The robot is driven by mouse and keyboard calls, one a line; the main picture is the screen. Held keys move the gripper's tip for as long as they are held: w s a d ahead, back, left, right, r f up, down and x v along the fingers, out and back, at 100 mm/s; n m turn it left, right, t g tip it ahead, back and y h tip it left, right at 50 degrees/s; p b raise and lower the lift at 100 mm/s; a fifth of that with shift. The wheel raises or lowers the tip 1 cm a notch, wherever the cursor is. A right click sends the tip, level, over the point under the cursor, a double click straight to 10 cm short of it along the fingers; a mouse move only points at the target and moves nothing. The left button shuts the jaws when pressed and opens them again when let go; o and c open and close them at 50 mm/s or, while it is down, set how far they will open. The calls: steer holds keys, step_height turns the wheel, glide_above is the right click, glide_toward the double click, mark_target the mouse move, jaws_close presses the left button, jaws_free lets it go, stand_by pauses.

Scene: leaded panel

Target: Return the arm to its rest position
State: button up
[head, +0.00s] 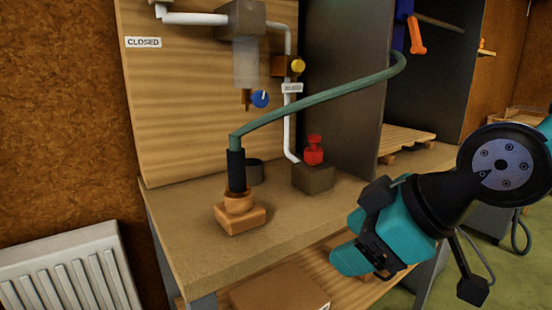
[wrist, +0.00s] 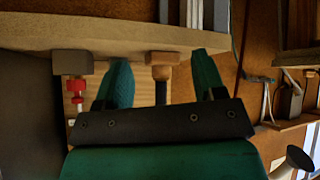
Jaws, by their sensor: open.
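My gripper (head: 351,240) shows in the head view at the lower right, in front of the workbench (head: 290,238) and near its front edge. Its teal fingers point to the left. In the wrist view my gripper (wrist: 163,76) has its two teal fingers spread apart, with nothing held between them. A black-handled tool (head: 236,172) with a green hose stands upright in a wooden holder (head: 241,216) on the bench, apart from my gripper. The wrist view is upside down, and there the holder (wrist: 160,58) appears beyond the gap between the fingers.
A red valve knob (head: 314,150) on a grey block stands on the bench. The green hose (head: 320,98) arches over to a dark partition (head: 345,70). A lower wooden shelf (head: 340,285) is beneath the bench. A white radiator (head: 68,270) is at left. Green floor (head: 530,265) shows at right.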

steer(key=s+d+f+m+g+h, duration=0.1)
steer(key=s+d+f+m+g, duration=0.15)
steer(key=s, duration=0.25)
steer(key=s+d+f+m+g+h, duration=0.1)
steer(key=s+f+m+g, duration=0.15)
steer(key=s, duration=0.25)
step_height(320, 180, up, 19)
steer(key=p, duration=1.8)
steer(key=shift+d, duration=0.35)
